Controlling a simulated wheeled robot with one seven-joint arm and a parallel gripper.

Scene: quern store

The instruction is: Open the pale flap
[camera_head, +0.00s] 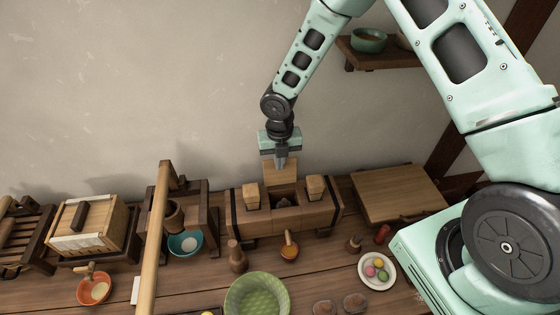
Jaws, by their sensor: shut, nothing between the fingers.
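The pale flap (279,174) looks like a small light wooden panel standing up at the back of a long wooden box (312,217). In front of it is a dark square opening with something dark inside. The panel looks raised, clear of the opening. My gripper (281,164) points down at the panel's top edge, with its fingers shut and nothing between them. I cannot tell whether the fingertips touch the panel or stand just in front of or behind it.
Wooden blocks (315,187) stand on the box either side of the opening. A flat board (400,194) lies to the right. A green bowl (257,296), a plate (377,284) of coloured balls and a wooden bottle (237,257) stand in front. A pole (154,240) rises at left.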

